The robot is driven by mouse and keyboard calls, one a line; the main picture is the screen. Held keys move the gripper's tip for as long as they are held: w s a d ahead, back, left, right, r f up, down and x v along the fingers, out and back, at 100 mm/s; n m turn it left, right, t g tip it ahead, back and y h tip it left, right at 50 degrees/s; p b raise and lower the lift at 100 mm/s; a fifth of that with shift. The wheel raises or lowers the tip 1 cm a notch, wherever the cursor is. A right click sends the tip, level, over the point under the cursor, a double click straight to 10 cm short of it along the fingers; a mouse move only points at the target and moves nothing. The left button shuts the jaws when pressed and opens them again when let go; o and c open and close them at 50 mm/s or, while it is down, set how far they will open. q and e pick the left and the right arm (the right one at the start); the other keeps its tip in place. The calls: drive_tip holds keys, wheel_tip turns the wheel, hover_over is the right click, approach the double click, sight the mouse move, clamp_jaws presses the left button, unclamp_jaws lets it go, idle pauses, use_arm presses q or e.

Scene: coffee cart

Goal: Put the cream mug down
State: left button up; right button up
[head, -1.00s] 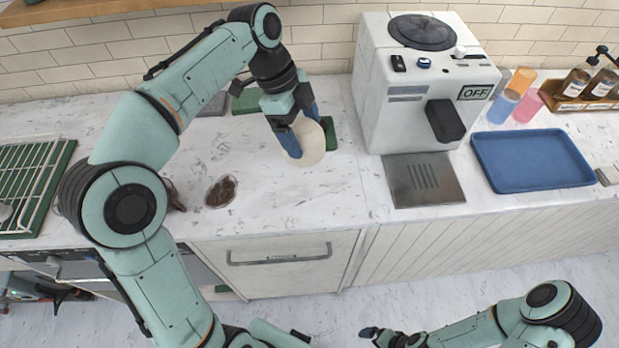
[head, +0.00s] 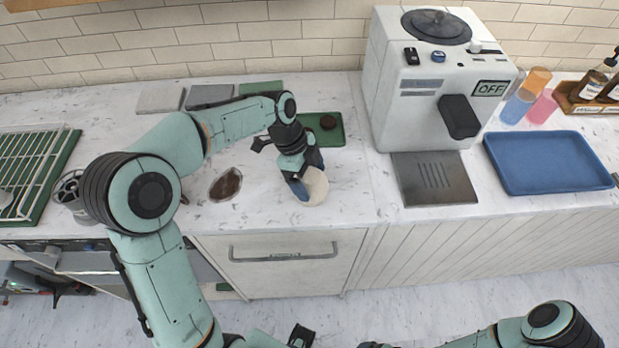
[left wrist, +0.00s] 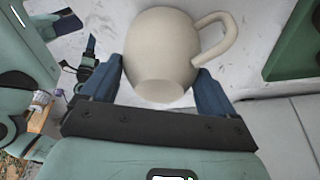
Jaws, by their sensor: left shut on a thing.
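The cream mug (head: 315,187) is at the counter's front part, left of the coffee machine. It also shows in the left wrist view (left wrist: 160,45), with its handle toward the upper right. My left gripper (head: 308,186) is shut on the mug, one blue finger on each side of its body. The mug is low over the marble counter (head: 260,207); I cannot tell whether its base touches it. My right arm shows at the bottom right of the head view, but its gripper's fingers are not clear there.
The white coffee machine (head: 410,105) stands right of the mug, with a metal drip plate (head: 435,180) before it. A blue tray (head: 545,163) lies further right. A green mat (head: 332,122) with a dark round thing is behind the mug. A brown patch (head: 226,184) lies to its left.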

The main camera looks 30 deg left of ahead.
use_arm(q)
drive_tip(key=shift+f, duration=0.3)
drive_tip(key=shift+f, duration=0.15)
drive_tip(key=o, duration=1.6)
drive_tip(key=p+v, duration=0.1)
drive_tip(key=v, duration=1.1)
use_arm(e)
drive_tip(key=shift+w+r, duration=0.5)
drive_tip(key=shift+r, duration=0.4)
use_arm(q)
drive_tip(key=shift+s, duration=0.1)
use_arm(e)
drive_tip(key=shift+s, duration=0.1)
